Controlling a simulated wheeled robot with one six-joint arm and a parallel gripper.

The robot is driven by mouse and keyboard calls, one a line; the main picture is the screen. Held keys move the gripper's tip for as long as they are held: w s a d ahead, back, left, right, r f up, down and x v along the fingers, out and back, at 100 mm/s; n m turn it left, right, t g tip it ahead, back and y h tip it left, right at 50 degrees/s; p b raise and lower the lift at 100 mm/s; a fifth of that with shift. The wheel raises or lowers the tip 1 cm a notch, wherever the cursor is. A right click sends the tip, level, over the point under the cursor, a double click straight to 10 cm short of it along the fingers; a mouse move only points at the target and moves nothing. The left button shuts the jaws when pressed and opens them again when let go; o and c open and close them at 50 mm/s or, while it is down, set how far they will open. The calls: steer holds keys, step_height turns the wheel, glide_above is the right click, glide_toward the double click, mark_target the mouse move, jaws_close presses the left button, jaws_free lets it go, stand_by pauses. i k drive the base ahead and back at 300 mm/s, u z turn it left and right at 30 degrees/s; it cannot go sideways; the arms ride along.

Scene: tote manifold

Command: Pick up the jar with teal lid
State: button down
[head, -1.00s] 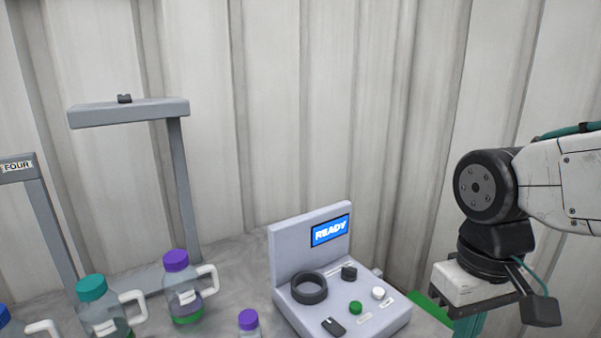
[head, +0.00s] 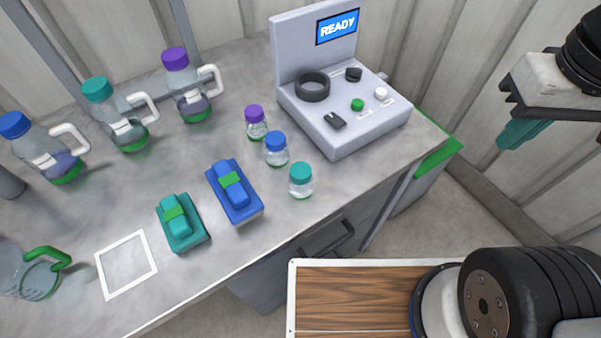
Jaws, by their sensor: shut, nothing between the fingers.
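The jar with teal lid (head: 301,181) stands upright on the grey bench near its front edge, in the head view. It is a small clear jar, right of and in front of the blue-lidded jar (head: 276,149). My gripper (head: 522,134) hangs at the upper right, over the floor beyond the bench's right end and well apart from the jar. Its teal fingers are together and hold nothing.
A purple-lidded jar (head: 256,122) stands behind the blue-lidded one. A grey console (head: 345,121) reading READY stands behind the teal-lidded jar. A blue block (head: 234,192) and a teal block (head: 182,222) lie left. Several handled bottles stand at the back left.

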mark_target(300, 179)
steer(key=z, duration=0.15)
steer(key=k, duration=0.95)
steer(key=z, duration=0.35)
